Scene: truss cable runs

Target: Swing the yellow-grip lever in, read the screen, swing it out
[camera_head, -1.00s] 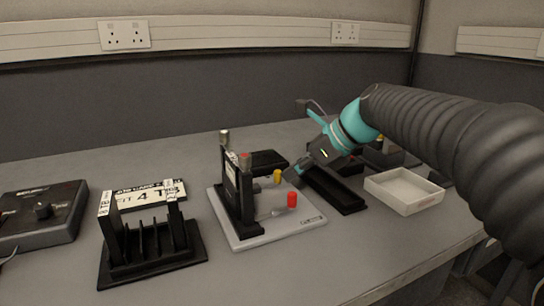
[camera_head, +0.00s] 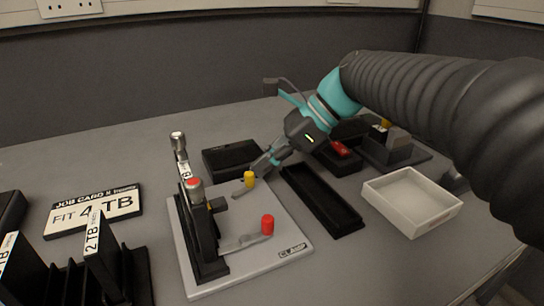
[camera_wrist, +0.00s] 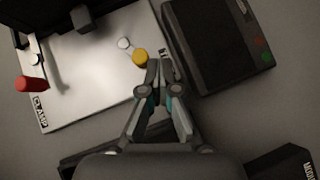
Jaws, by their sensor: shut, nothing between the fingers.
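The clamp fixture has a pale base plate (camera_head: 282,258) and a black upright. Its yellow grip (camera_head: 249,179) stands on a thin lever at the plate's far right side; it also shows in the wrist view (camera_wrist: 140,56). A red grip (camera_head: 267,225) is on a second lever nearer the front. My gripper (camera_head: 262,165) is shut and empty, its fingertips right beside the yellow grip on the far side; I cannot tell if they touch it. The fingertips show in the wrist view (camera_wrist: 159,68). A dark box (camera_head: 232,158) lies behind the plate; no reading is legible on it.
A job card (camera_head: 95,212) reads "FIT 4 TB" at left, near a black rack with upright pieces labelled 2TB. A long black tray (camera_head: 322,200) and a white tray (camera_head: 411,200) lie right of the fixture. Dark fixtures stand behind them.

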